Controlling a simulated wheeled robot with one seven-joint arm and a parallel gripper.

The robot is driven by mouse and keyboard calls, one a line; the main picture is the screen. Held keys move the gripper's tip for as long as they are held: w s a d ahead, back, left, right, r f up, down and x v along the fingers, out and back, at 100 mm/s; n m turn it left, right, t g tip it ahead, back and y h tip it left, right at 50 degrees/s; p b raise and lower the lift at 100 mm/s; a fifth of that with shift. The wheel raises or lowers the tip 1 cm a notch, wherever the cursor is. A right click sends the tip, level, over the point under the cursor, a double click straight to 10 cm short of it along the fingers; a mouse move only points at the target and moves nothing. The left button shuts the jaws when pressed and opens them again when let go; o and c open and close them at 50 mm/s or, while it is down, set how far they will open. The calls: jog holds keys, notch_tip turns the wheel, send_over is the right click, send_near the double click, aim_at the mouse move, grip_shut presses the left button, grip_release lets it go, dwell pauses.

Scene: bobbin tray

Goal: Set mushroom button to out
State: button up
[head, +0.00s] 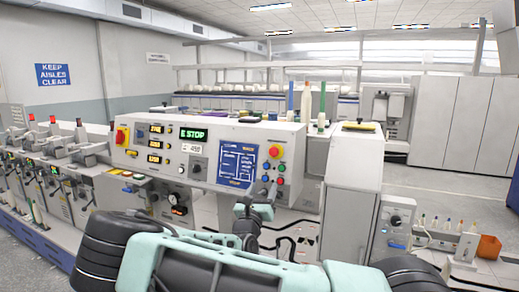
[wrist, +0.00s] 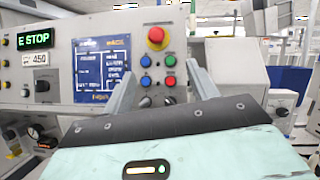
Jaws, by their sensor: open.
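The mushroom button (head: 275,152) is a red round head on a yellow base, at the upper right of the control panel. In the wrist view the mushroom button (wrist: 157,36) is at the top, above rows of small buttons. Whether it is pressed in or out is hard to tell. The display (head: 193,134) reads "E STOP" in green. My gripper (wrist: 163,78) is open and empty. Its two grey fingers point at the panel, below the mushroom button and either side of the small buttons. In the head view the gripper is low and partly hidden by my arm.
Blue, green and red buttons (wrist: 158,71) sit under the mushroom button. A blue diagram plate (head: 237,163) is left of them. Bottles and cones (head: 306,103) stand on top. A white cabinet (head: 353,160) stands at right.

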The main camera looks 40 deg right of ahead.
aim_at(273, 154)
jog(key=shift+n, duration=0.3)
jog(key=p+x, duration=0.2)
jog(key=x, duration=0.3)
jog(key=p+x, duration=0.2)
jog(key=x, duration=0.4)
jog(key=p+x, duration=0.3)
jog(key=x, duration=0.2)
jog(key=shift+w+r, duration=0.35)
jog(key=shift+w, duration=0.1)
jog(key=shift+w+d, duration=0.2)
jog(key=shift+d, duration=0.2)
